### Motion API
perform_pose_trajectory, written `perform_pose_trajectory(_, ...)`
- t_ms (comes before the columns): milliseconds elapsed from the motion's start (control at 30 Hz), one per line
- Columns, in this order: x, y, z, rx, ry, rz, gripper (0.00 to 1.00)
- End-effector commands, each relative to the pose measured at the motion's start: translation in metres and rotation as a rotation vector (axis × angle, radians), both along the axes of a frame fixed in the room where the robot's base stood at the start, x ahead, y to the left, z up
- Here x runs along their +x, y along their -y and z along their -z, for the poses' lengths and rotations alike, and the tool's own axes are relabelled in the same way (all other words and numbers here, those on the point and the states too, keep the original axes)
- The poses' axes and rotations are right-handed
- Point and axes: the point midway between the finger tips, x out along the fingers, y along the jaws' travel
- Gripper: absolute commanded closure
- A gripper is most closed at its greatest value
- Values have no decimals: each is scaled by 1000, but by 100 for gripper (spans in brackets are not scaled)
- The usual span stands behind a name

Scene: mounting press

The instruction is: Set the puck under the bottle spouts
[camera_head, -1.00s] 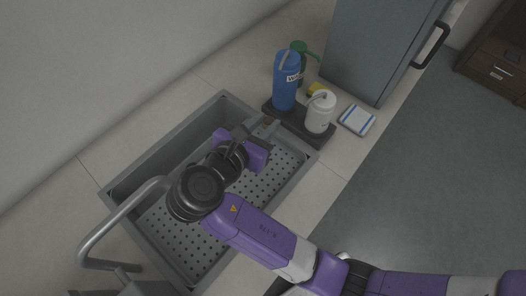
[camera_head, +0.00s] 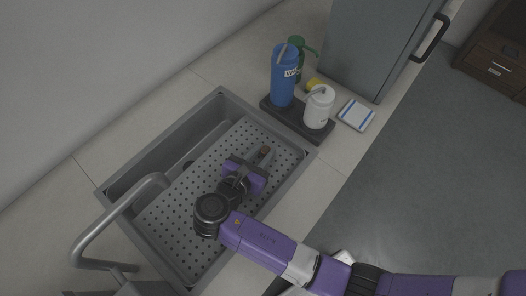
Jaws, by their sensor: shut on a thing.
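My gripper (camera_head: 257,164) is over the perforated plate in the sink, with its fingers pointing toward the bottles. It is shut on the puck (camera_head: 265,150), a small brownish piece at the fingertips, mostly hidden by the fingers. A blue bottle (camera_head: 284,82) with a white label, a white bottle (camera_head: 319,108) with a bent spout and a green bottle (camera_head: 299,58) with a green spout stand behind the sink's far right end. The blue and white ones stand on a dark tray (camera_head: 289,121). The puck is apart from the bottles, on the sink side of the tray.
The grey sink (camera_head: 160,158) holds the perforated plate (camera_head: 168,215). A curved faucet (camera_head: 118,211) stands at the lower left. A yellow item (camera_head: 313,84) and a blue-striped white cloth (camera_head: 356,115) lie near the bottles. A grey cabinet (camera_head: 380,45) stands behind.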

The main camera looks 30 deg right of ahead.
Motion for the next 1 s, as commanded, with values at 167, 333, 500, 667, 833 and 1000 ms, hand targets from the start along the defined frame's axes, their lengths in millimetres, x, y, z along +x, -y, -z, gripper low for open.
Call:
perform_pose_trajectory(167, 0, 0, 0, 0, 1, 0, 100)
perform_pose_trajectory(333, 0, 0, 2, 0, 0, 0, 72)
perform_pose_trajectory(500, 0, 0, 2, 0, 0, 0, 52)
perform_pose_trajectory(667, 0, 0, 2, 0, 0, 0, 52)
perform_pose_trajectory(833, -1, -2, -1, 1, 1, -1, 52)
perform_pose_trajectory(1000, -11, -21, -10, 1, 2, -3, 52)
